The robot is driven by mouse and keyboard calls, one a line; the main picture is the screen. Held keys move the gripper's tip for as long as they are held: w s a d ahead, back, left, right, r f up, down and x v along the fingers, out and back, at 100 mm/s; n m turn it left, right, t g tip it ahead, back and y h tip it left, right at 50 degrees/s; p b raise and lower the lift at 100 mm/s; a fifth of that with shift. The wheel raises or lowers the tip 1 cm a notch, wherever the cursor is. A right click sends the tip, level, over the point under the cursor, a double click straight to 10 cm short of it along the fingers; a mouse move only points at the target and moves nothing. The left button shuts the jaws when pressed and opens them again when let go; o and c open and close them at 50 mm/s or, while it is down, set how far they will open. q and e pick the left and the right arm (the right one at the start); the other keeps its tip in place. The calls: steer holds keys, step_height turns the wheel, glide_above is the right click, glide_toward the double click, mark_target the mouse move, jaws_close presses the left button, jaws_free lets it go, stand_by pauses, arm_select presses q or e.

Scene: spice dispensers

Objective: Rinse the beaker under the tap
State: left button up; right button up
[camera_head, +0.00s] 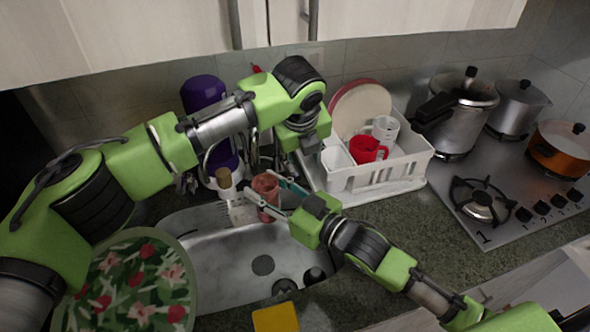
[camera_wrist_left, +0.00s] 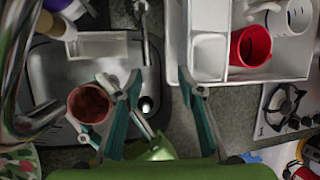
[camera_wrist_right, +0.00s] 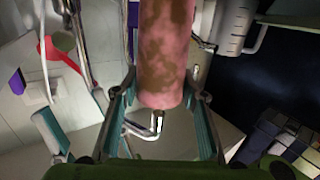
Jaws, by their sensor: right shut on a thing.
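The beaker (camera_head: 266,187) is pinkish with brown stains, and my right gripper (camera_head: 279,192) is shut on it above the sink's back edge. In the right wrist view the beaker (camera_wrist_right: 164,55) stands between both fingers. The left wrist view looks down into its open mouth (camera_wrist_left: 91,104). The metal tap (camera_wrist_left: 147,50) is right of the beaker there, apart from it; no water stream is visible. My left gripper (camera_wrist_left: 160,85) is open and empty above the counter between sink and rack; its fingertips are mostly hidden in the head view.
The steel sink (camera_head: 225,262) lies in front. A white dish rack (camera_head: 375,177) with a red mug (camera_head: 368,150) is close by my left gripper. A floral plate (camera_head: 140,285) is at the left, a yellow sponge (camera_head: 276,318) at the front, and a purple dispenser (camera_head: 204,93) behind the sink.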

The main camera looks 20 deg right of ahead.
arm_select(q)
steer(key=shift+y, duration=0.4)
steer(key=x, duration=0.2)
steer(key=a+x, duration=0.1)
steer(key=x, duration=0.4)
steer(key=shift+w+a+f, duration=0.25)
steer(key=shift+w+a, duration=0.05)
steer(key=shift+w, duration=0.1)
jaws_close()
